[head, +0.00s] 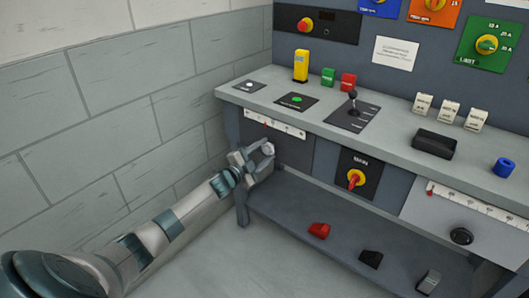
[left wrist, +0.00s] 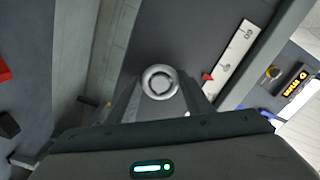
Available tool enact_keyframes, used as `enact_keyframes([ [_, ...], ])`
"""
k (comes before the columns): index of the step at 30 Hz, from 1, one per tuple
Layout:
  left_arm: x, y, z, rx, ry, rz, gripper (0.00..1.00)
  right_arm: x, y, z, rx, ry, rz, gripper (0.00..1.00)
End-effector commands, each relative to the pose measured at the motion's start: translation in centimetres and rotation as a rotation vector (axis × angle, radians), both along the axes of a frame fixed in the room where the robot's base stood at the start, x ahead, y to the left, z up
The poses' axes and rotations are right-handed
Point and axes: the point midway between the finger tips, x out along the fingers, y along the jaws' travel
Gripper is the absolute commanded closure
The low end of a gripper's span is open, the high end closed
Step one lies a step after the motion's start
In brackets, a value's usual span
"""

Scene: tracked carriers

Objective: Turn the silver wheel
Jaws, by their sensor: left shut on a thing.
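The silver wheel (head: 268,149) is a small round knob on the dark front panel below the bench top, at the left end. It shows in the left wrist view (left wrist: 160,82) as a pale ring with a grey centre, between my two fingers. My left gripper (head: 256,157) reaches in from the lower left and is shut on the wheel. Its fingers also show on either side of the wheel in the left wrist view (left wrist: 160,98). A white scale (head: 276,125) with a red pointer lies just above the wheel. My right gripper is not in view.
A black knob (head: 461,236) is farther right. The lower shelf (head: 290,203) holds a red block (head: 319,231) and dark pieces. A block wall (head: 110,120) stands close on the left.

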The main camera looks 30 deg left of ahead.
Motion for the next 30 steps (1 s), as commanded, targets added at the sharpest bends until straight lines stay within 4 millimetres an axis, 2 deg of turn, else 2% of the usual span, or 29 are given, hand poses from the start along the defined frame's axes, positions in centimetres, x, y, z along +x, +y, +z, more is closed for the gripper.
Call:
enact_keyframes([
  [11, -0.1, 0.0, -0.3, 0.356, -0.025, -0.001, 0.76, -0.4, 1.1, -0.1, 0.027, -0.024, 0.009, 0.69],
  [18, -0.1, 0.0, -0.2, 0.559, -0.041, -0.001, 0.76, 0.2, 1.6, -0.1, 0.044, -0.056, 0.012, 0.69],
  [30, -0.1, 0.1, -0.1, 0.730, -0.054, -0.001, 0.76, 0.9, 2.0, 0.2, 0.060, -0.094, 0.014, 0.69],
])
